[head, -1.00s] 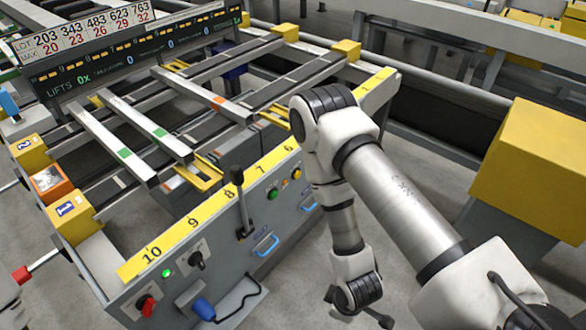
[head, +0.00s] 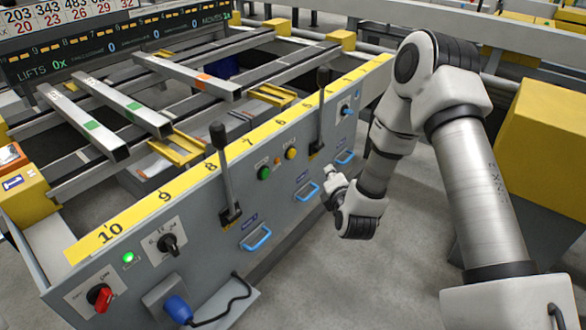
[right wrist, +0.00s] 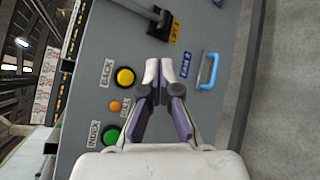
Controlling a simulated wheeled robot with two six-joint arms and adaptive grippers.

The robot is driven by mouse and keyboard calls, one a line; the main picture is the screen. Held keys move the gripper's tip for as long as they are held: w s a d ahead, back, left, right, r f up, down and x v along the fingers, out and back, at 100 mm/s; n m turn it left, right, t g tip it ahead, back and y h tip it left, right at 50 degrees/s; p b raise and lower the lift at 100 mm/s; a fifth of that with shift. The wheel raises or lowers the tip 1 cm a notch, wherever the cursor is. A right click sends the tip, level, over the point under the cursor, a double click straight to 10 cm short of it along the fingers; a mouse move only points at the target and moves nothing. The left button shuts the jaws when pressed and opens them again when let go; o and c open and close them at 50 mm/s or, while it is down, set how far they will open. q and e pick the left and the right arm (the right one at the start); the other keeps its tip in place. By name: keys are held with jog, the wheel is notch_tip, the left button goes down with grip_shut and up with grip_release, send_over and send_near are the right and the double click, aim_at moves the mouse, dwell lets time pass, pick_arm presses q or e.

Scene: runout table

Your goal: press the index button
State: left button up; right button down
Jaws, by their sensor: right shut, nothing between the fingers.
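The index button is the green round button (head: 264,173) on the grey front panel (head: 210,262). In the right wrist view the green button (right wrist: 112,134) is at the lower left, beside a label that seems to read INDEX. A yellow button (head: 291,153) is on the same panel, with a small orange light (right wrist: 115,106) between the two. My right gripper (head: 329,175) is shut and empty, in front of the panel to the right of the buttons. In the wrist view its fingertips (right wrist: 160,70) are apart from both buttons. My left gripper is not in view.
Two black levers (head: 224,170) stand up from the panel. Blue handles (head: 256,238), a red knob (head: 101,297) and a blue plug (head: 178,308) with a cable are lower down. A yellow box (head: 540,150) stands at right. The floor in front of the panel is clear.

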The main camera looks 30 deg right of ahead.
aim_at(292, 153)
jog(key=shift+r, duration=0.1)
jog(key=shift+w, duration=0.1)
jog(key=w+a+b, duration=0.2)
jog(key=w+a, duration=0.1)
jog(key=w, duration=0.5)
jog(key=shift+a, duration=0.2)
dwell(1.3)
jog(key=shift+w+a, duration=0.15)
jog(key=shift+w, duration=0.15)
